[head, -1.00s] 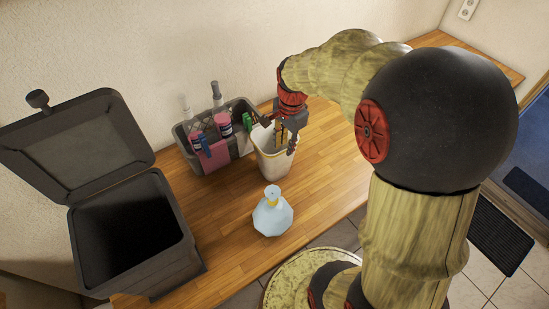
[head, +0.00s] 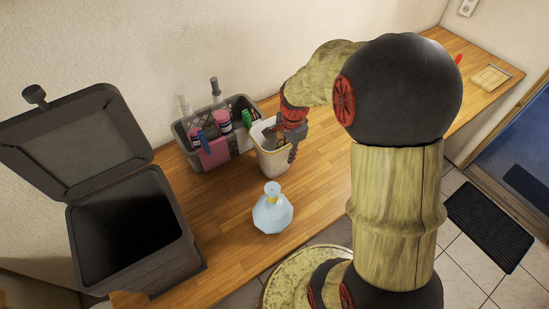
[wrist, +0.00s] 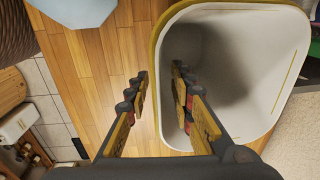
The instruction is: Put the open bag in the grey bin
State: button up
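The open bag (head: 272,158) is a white, open-topped container with a yellowish rim, upright on the wooden counter. It also shows in the wrist view (wrist: 240,80), looking empty inside. My gripper (wrist: 160,95) is open at its near wall, one finger inside the opening and the other outside, with the rim between them. A gap shows around the wall, so the fingers are not closed on it. In the head view my gripper (head: 291,148) is at the bag's right side. The grey bin (head: 142,238) stands at the left with its lid raised and a dark interior.
A grey caddy (head: 188,150) with bottles and a pink cloth is behind left. A small wooden board (head: 490,78) lies at the far right.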

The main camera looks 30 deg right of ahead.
jog(key=shift+f, duration=0.25)
dwell(0.4)
jog(key=shift+c, duration=0.2)
grip_shut()
dwell(0.8)
